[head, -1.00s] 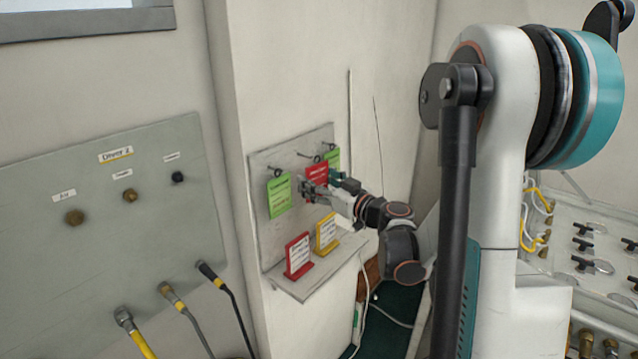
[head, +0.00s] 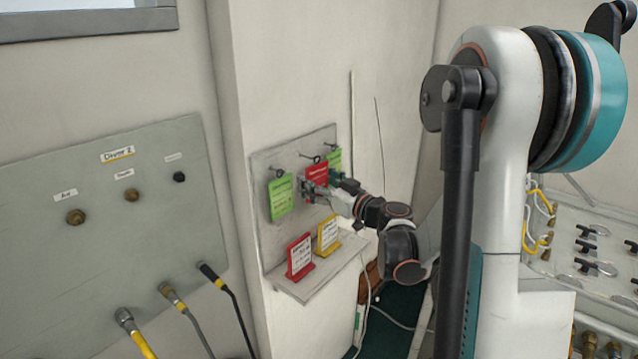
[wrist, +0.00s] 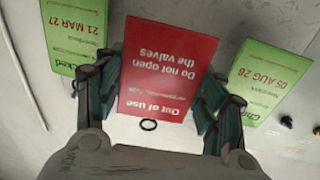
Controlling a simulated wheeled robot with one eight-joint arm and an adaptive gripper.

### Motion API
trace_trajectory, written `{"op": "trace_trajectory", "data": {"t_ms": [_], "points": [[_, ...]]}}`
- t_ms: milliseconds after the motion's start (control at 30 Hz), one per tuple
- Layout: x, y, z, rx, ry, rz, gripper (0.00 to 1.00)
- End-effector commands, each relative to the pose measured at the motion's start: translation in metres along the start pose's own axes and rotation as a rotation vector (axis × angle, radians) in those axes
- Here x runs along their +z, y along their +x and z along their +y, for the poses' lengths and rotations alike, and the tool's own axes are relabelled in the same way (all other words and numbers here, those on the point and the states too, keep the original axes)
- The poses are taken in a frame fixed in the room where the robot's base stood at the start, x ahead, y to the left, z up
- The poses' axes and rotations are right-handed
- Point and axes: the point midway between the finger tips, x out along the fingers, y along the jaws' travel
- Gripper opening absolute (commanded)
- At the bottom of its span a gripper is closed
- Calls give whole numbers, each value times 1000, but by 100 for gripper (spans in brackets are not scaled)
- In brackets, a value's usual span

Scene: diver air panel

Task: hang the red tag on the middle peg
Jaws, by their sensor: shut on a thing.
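The red tag (head: 317,174) is upright in front of the board, between two green tags. My gripper (head: 312,190) is shut on it; in the wrist view the fingers (wrist: 160,98) grip the red tag (wrist: 165,65) from both sides, its white text upside down. The middle peg (head: 311,158) shows just above the tag's top edge in the head view. In the wrist view a dark ring, apparently the end of the middle peg (wrist: 148,125), shows just beyond that top edge. I cannot tell whether the tag touches the peg.
A left green tag (head: 281,198) and a right green tag (head: 334,160) hang on either side on the board (head: 262,225). A red card (head: 299,256) and a yellow card (head: 327,233) stand on the ledge (head: 305,288) below. A hose panel (head: 60,265) is at left.

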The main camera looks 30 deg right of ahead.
Motion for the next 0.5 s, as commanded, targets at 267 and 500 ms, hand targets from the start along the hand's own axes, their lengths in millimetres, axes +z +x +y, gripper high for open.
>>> {"op": "trace_trajectory", "data": {"t_ms": [267,500], "points": [[0,8,-1,-1,0,0,47],[0,14,-2,0,0,0,47]]}}
